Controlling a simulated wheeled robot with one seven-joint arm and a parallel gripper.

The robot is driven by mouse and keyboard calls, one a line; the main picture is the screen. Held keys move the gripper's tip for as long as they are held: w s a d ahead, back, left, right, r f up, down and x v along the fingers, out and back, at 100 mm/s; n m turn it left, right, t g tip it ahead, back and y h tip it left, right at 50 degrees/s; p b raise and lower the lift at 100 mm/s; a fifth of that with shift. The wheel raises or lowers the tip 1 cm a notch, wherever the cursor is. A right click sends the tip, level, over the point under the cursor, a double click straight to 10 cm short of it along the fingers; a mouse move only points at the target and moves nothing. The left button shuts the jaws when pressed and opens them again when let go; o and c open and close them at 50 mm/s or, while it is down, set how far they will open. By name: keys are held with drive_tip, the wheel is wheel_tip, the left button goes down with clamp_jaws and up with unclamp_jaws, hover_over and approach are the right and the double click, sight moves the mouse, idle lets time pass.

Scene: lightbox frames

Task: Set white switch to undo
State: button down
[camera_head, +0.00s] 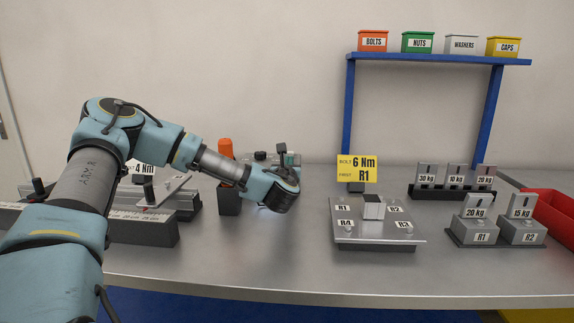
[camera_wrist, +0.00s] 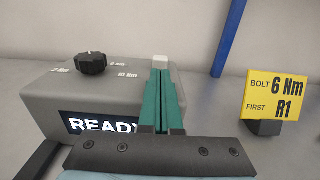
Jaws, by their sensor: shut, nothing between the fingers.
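A small white switch (camera_wrist: 160,63) shows just beyond my fingertips in the wrist view, at the right end of the top of a grey box (camera_wrist: 50,90). Its lower part is hidden behind the fingers. My gripper (camera_wrist: 160,76) has teal fingers that are closed together and empty, pointing at the switch. Whether they touch it I cannot tell. The box has a black knob (camera_wrist: 91,63) with Nm labels beside it, and a front display (camera_wrist: 98,124) reading READY, its end covered by my gripper. In the head view my arm mostly hides the box.
A yellow sign (camera_wrist: 275,97) reading 6 Nm, R1 stands right of the box. In the head view, a metal plate block (camera_head: 375,235), labelled weights (camera_head: 478,225) and a red bin (camera_head: 556,215) stand to the right. An orange-handled tool (camera_head: 225,148) stands in a black holder left of my wrist.

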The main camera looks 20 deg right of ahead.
drive_tip(key=b+v, duration=0.2)
drive_tip(key=v, duration=0.8)
drive_tip(key=shift+s+a, duration=0.15)
drive_tip(key=shift+s, duration=0.15)
drive_tip(key=shift+r, duration=0.1)
